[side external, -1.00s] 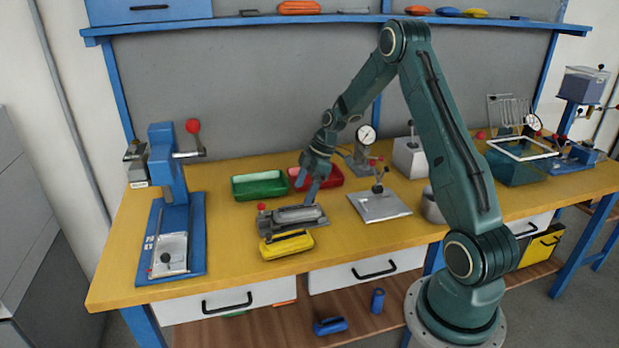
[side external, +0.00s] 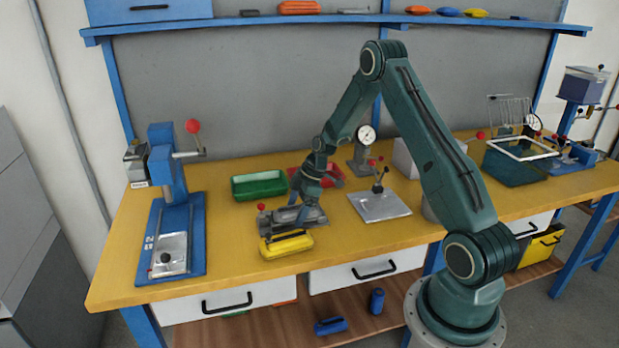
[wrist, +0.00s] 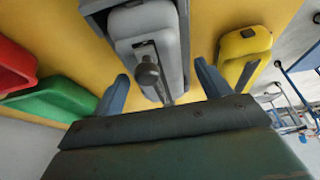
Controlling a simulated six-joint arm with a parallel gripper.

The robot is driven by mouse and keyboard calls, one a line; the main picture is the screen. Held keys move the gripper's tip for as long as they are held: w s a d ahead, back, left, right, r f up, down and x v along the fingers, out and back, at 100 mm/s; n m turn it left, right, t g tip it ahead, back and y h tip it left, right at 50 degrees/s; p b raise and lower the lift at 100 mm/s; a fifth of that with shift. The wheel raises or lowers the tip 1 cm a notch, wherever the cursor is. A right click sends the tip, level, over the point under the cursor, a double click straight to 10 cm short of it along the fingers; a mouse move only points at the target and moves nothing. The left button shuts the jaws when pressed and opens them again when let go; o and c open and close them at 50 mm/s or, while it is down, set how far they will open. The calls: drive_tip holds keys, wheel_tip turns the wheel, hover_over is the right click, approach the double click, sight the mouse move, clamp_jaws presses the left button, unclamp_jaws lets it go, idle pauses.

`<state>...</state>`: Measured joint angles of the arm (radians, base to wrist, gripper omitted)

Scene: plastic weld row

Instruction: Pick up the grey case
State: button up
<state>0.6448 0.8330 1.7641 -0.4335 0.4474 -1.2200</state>
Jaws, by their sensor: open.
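The grey case (wrist: 150,30) lies in a grey metal holder (wrist: 185,45) with a dark-knobbed clamp over it in the wrist view. In the side view the grey case (side external: 288,214) is partly hidden by my gripper (side external: 312,203), which is over the holder's right part. In the wrist view my gripper (wrist: 160,88) is open, one finger on each side of the clamp end. Nothing is between the fingers that I can see as held. Whether a finger touches the holder I cannot tell.
A yellow case (side external: 286,244) lies just in front of the holder. A green bin (side external: 259,186) and a red bin (side external: 322,175) stand behind it. A grey plate with a red-knobbed clamp (side external: 380,205) is to the right. A blue press (side external: 172,215) stands left, with clear yellow table between.

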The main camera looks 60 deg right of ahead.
sight(296, 208)
drive_tip(key=shift+w+a+f, duration=0.1)
drive_tip(key=shift+f, duration=0.3)
drive_tip(key=c, duration=1.2)
drive_tip(key=shift+r, duration=0.2)
wheel_tip(296, 208, up, 20)
drive_tip(key=shift+f, duration=0.15)
idle(0.4)
